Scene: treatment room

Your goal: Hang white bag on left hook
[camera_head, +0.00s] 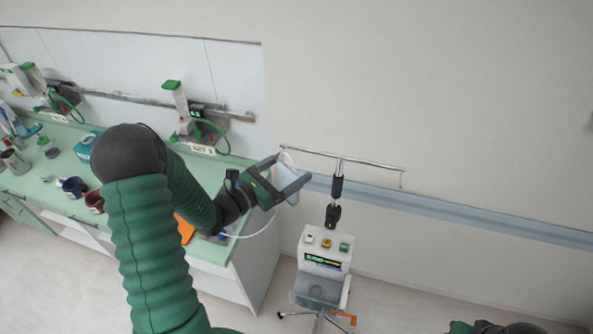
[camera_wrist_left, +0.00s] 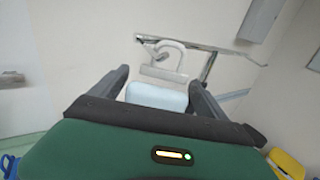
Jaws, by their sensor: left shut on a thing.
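My left gripper (camera_head: 291,181) is shut on the white bag (camera_head: 286,186), holding it in the air beside the left end of the stand's crossbar (camera_head: 345,158). In the left wrist view the pale bag (camera_wrist_left: 157,97) sits between the two dark fingers, and a white loop (camera_wrist_left: 180,58) shows beyond it, close to the crossbar. The left hook (camera_head: 283,148) is the bent left end of the bar, just above the gripper. I cannot tell whether the loop is around the hook or only near it. A thin white tube (camera_head: 258,232) trails below the gripper.
The stand carries a white machine (camera_head: 325,253) with coloured buttons on a wheeled base. The right hook (camera_head: 402,180) is empty. A green counter (camera_head: 50,178) with cups and bottles lies left, under a wall rail. The floor right of the stand is mostly clear.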

